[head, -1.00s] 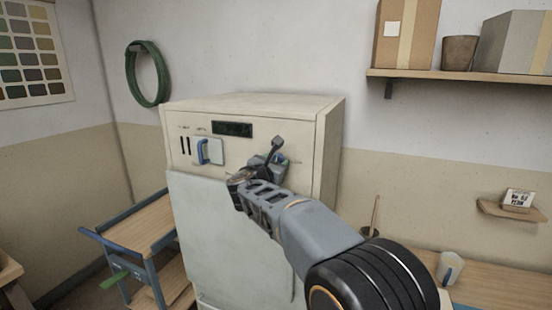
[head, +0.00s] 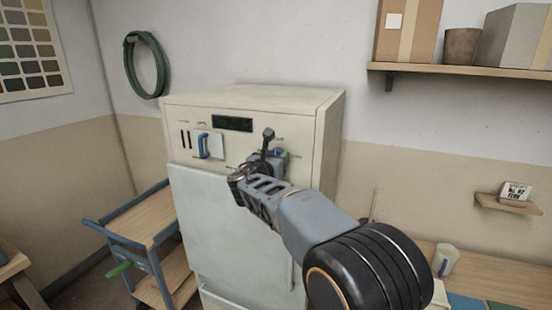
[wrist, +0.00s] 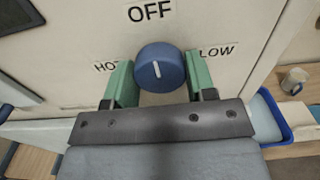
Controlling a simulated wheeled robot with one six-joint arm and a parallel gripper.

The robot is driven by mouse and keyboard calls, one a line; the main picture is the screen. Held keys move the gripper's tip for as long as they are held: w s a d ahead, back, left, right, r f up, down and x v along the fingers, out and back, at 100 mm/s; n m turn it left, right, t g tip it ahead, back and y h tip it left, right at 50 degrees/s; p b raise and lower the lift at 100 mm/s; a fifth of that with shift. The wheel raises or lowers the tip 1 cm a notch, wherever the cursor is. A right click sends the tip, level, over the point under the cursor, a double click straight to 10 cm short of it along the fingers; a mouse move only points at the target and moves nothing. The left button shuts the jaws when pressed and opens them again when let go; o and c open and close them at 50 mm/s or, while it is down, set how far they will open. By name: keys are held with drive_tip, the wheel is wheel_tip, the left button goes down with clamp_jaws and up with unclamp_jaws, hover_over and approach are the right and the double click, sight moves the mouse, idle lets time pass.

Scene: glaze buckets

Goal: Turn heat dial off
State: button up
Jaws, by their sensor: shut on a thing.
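The blue round heat dial (wrist: 158,66) is on the cream front panel of the cabinet (head: 230,150), shown close up in the wrist view. Its white mark points up toward the OFF label (wrist: 150,12). The HOT label (wrist: 105,66) is to its left, partly hidden by a finger, and the LOW label (wrist: 217,50) is to its right. My gripper (wrist: 160,82) has its green fingers on both sides of the dial and is shut on it. In the head view my gripper (head: 268,160) is at the panel's upper right and covers much of the dial.
A blue handle (head: 203,146) and a dark display (head: 232,124) are on the panel, left of my gripper. A wooden cart (head: 150,222) stands left of the cabinet. A bench with a cup (head: 446,259) is at the right. A shelf (head: 450,79) hangs above.

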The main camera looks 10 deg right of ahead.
drive_tip(key=o, duration=0.9)
drive_tip(key=b+v, duration=0.2)
drive_tip(key=v, duration=1.1)
drive_tip(key=shift+s+a+b, duration=0.25)
drive_tip(key=shift+s+b, duration=0.05)
drive_tip(key=shift+s, duration=0.05)
